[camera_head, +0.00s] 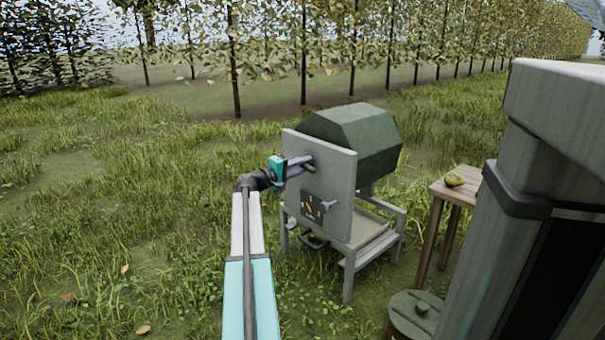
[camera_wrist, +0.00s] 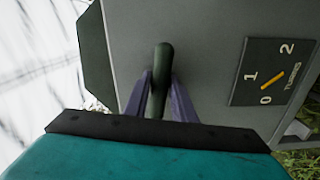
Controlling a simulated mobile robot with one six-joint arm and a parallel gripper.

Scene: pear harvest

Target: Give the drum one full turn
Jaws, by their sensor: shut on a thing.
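The dark green faceted drum (camera_head: 355,128) sits on a grey stand behind an upright grey panel (camera_head: 335,205). My gripper (camera_head: 303,165) reaches the panel's upper part from the left. In the wrist view its two purple fingers (camera_wrist: 160,92) are shut on a dark green crank handle (camera_wrist: 161,70), one on each side. The turns dial (camera_wrist: 273,72) is marked 0, 1 and 2. Its yellow pointer lies slanted near the 0 and 1; I cannot tell its exact reading. The dial also shows small in the head view (camera_head: 311,206). The drum's far side is hidden.
A tray (camera_head: 372,236) lies low in the stand. To the right are a wooden table (camera_head: 437,190) with a yellow-green fruit (camera_head: 454,180) and a round green lidded container (camera_head: 412,312). Open grass lies to the left, with tree rows behind.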

